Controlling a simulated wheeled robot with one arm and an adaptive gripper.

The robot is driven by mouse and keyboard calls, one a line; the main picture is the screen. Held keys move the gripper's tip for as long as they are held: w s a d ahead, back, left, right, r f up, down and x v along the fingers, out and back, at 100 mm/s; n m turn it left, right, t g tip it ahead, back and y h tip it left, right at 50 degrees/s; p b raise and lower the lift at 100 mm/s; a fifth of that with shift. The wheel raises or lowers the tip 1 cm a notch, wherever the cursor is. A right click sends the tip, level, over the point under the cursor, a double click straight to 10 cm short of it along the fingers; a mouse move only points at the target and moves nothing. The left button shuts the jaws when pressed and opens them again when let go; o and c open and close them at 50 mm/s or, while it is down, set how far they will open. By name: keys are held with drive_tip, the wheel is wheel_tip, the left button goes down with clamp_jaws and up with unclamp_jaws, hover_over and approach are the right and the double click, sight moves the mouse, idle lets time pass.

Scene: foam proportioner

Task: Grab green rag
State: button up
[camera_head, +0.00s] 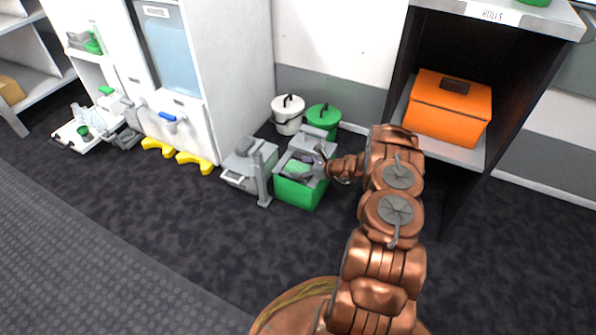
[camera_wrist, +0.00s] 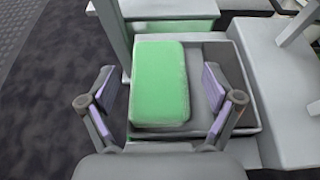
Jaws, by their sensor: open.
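The green rag (camera_wrist: 160,85) is a flat, rounded green block lying in a grey tray compartment (camera_wrist: 248,105) in the wrist view. In the head view the rag (camera_head: 297,170) shows partly, on top of a green bucket-like container (camera_head: 301,193) with grey parts on it. My gripper (camera_wrist: 158,90) is open, with one finger to the left of the rag and one to the right. Both fingers appear apart from the rag; the exact height above it is unclear. In the head view my gripper (camera_head: 318,166) is over the container and partly hides its contents.
A grey unit with an upright post (camera_head: 262,178) stands left of the container. A white bucket (camera_head: 288,114) and a green bucket (camera_head: 323,117) stand behind. A shelf with an orange box (camera_head: 449,106) is at right. A white cabinet (camera_head: 200,80) is at left. The front floor is open.

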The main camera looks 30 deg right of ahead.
drive_tip(key=c, duration=1.2)
drive_tip(key=shift+r, duration=0.1)
